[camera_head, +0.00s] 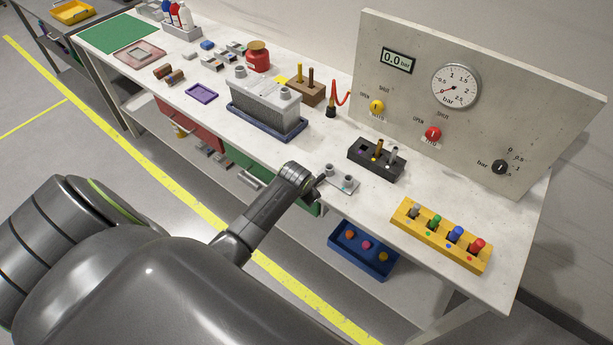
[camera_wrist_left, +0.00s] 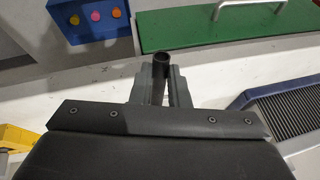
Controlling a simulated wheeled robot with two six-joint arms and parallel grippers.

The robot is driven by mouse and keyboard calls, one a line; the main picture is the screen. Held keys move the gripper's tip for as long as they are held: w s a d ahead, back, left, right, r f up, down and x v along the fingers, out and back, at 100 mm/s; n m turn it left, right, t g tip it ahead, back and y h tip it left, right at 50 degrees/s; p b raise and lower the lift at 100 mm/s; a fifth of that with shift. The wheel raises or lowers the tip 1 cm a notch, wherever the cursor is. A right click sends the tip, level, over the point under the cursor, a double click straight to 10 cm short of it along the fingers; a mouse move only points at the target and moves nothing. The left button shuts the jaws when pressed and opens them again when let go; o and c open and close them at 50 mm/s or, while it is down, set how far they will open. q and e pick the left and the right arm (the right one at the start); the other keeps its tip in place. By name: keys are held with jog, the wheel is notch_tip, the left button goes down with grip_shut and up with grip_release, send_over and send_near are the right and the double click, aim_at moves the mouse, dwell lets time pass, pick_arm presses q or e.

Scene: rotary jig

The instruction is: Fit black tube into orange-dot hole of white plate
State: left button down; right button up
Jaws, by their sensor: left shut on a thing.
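My left gripper (camera_head: 316,184) reaches over the front edge of the table in the head view. In the left wrist view its fingers (camera_wrist_left: 160,84) are shut on a black tube (camera_wrist_left: 160,62), whose round open end sticks out past the fingertips. A small pale plate with grey round parts (camera_head: 352,184) lies on the table just right of the gripper in the head view. It looks like the white plate, but the gripper partly covers it and I cannot make out an orange dot. The tube appears apart from the plate. My right gripper is not in view.
A black block with pegs (camera_head: 365,158) stands behind the plate, and a yellow block with coloured knobs (camera_head: 402,221) is to the right. A grey ribbed box (camera_head: 265,112) in a blue tray is to the left. A blue bin (camera_head: 374,267) sits below the table edge.

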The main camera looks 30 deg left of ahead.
pick_arm(q)
notch_tip(320, 180, up, 9)
jog(key=b, duration=0.1)
notch_tip(320, 180, up, 4)
jog(key=r+m+t+y+b, duration=0.1)
jog(key=m+t+y+b, duration=0.3)
jog(key=m, duration=2)
send_over(320, 177)
jog(key=b, duration=0.1)
jog(key=g+y, duration=0.1)
notch_tip(320, 177, up, 2)
jog(key=w+d+r+m+t+h+b, duration=0.1)
jog(key=w+m+t+h+b, duration=0.1)
jog(key=m+t, duration=0.4)
jog(key=shift+w+d+f+b, duration=0.15)
jog(key=shift+f+b, duration=0.15)
jog(key=shift+f, duration=2.25)
jog(key=shift+s+d+f+b, duration=0.1)
jog(key=shift+f+b, duration=0.15)
jog(key=shift+f, duration=2.25)
